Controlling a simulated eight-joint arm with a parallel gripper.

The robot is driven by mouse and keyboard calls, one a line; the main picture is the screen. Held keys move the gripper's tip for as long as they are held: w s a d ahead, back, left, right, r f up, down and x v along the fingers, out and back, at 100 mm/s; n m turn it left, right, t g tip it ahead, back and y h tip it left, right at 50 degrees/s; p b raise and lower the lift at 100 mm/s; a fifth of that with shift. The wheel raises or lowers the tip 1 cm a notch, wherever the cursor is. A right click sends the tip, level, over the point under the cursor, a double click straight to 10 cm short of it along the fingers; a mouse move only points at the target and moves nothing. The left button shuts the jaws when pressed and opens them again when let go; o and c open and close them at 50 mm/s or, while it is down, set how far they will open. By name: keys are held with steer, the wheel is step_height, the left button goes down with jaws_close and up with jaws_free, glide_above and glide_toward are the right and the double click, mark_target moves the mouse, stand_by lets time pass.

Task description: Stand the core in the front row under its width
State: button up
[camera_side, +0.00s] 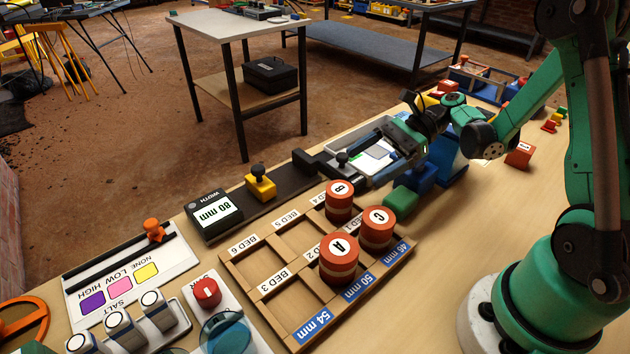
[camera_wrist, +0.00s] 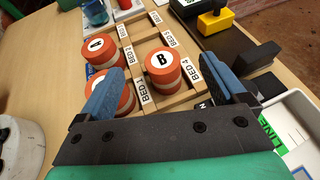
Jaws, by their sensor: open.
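Core B (camera_side: 339,207) stands upright in the back row of the wooden tray (camera_side: 235,272), at bed 4. In the front row, core A (camera_side: 338,268) stands by the 50 mm label and core C (camera_side: 377,236) by the 46 mm label. The front bed by the 54 mm label (camera_side: 312,325) is empty. My gripper (camera_side: 353,174) is open and empty, above and behind core B. In the wrist view, core B (camera_wrist: 160,80) appears between and beyond my fingers (camera_wrist: 160,66); the left finger partly hides core C.
Behind the tray runs the gauge rail with a yellow slider (camera_side: 261,184) and dark blocks. A green block (camera_side: 400,201) and blue blocks stand right of the tray. A white box lies beneath my gripper. The salt panel (camera_side: 130,270) is at left. Beds 5 and 6 are empty.

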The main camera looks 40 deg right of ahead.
steer(key=s+a+r+n+t+h, duration=0.1)
steer(key=r+n+h, duration=0.2)
steer(key=n+h, duration=0.3)
steer(key=s+a+r+n+t+h, duration=0.2)
steer(key=n+h, duration=0.5)
steer(key=n, duration=0.8)
steer(key=shift+s+a+r, duration=0.2)
steer(key=shift+a+r, duration=0.1)
steer(key=shift+r, duration=0.15)
